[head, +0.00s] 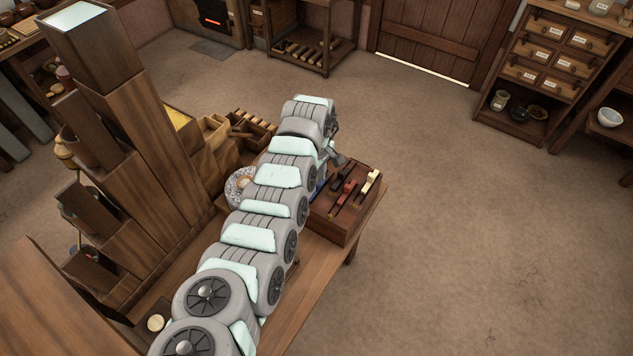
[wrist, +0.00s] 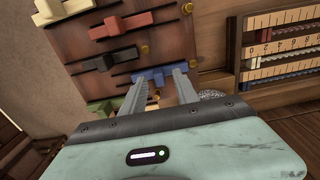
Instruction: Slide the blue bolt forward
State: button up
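The blue bolt (wrist: 157,75) lies across the dark wooden board in the wrist view, just beyond and between my fingertips. My gripper (wrist: 162,76) is open, with its two grey fingers apart and nothing clearly held between them. I cannot tell whether the fingers touch the blue bolt. The board shows in the head view as the top of a wooden box (head: 335,222) at the table's right end. There my arm covers most of the gripper and the blue bolt.
Red (wrist: 121,24), black (wrist: 110,59) and cream bolts share the board with the blue one. A green piece (wrist: 100,104) lies on the other side. An abacus-like frame (wrist: 285,45) stands at right in the wrist view. Tall wooden bins (head: 150,140) crowd the arm's left. Floor right of the table is clear.

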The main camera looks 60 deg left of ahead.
jog(key=shift+f, duration=0.55)
jog(key=shift+c, duration=0.2)
grip_shut()
dwell(1.0)
